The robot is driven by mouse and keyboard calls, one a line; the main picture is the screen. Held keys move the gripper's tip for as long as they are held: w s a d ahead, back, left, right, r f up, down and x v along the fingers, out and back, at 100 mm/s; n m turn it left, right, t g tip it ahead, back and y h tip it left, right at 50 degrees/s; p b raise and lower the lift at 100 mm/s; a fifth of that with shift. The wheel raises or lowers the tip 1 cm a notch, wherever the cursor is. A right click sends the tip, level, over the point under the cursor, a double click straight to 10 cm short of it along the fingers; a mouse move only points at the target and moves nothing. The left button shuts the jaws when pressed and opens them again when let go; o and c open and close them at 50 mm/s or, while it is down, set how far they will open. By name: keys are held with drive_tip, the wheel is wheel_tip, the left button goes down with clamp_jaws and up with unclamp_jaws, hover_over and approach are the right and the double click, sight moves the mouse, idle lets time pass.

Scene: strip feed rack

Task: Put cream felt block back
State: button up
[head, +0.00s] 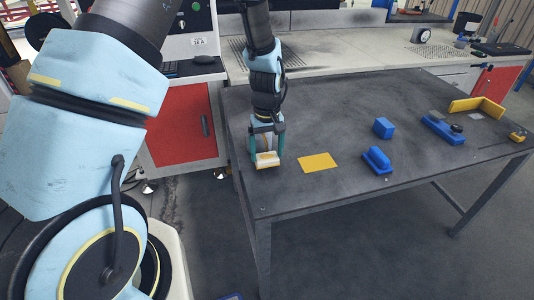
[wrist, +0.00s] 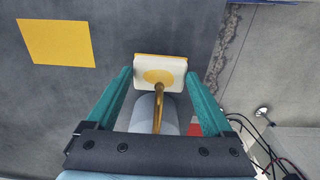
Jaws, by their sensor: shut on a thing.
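The cream felt block (head: 267,160) is a cream pad with yellow parts. It is between the teal fingers of my gripper (head: 267,152), which is shut on it near the table's left edge. In the wrist view the cream block (wrist: 147,66) shows between the fingertips, with a brass-coloured handle running back toward the palm. Whether its underside touches the table cannot be told. A flat yellow rectangle (head: 317,162) lies on the dark table, just right of my gripper; it also shows at the upper left of the wrist view (wrist: 57,43).
On the dark table (head: 320,110) are a blue block (head: 384,127), a blue handled piece (head: 377,160), a blue tool with a dark knob (head: 443,129), a yellow angled guide (head: 480,107) and a small yellow piece (head: 518,136). The table's middle left is clear.

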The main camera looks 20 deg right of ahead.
drive_tip(key=shift+f, duration=0.95)
drive_tip(key=shift+f, duration=0.15)
drive_tip(key=o, duration=1.1)
drive_tip(key=shift+c, duration=0.2)
wheel_tip(320, 180, up, 12)
drive_tip(key=shift+r+b, duration=0.15)
drive_tip(key=shift+b, duration=0.85)
drive_tip(key=s+a+r, duration=0.2)
drive_tip(key=a, duration=1.3)
drive_tip(key=s+a+r+t, duration=0.1)
drive_tip(key=a+r, duration=0.2)
drive_tip(key=a, duration=1.2)
drive_tip(key=shift+s+t, duration=0.3)
drive_tip(key=shift+s, duration=0.05)
drive_tip(key=shift+a, duration=0.1)
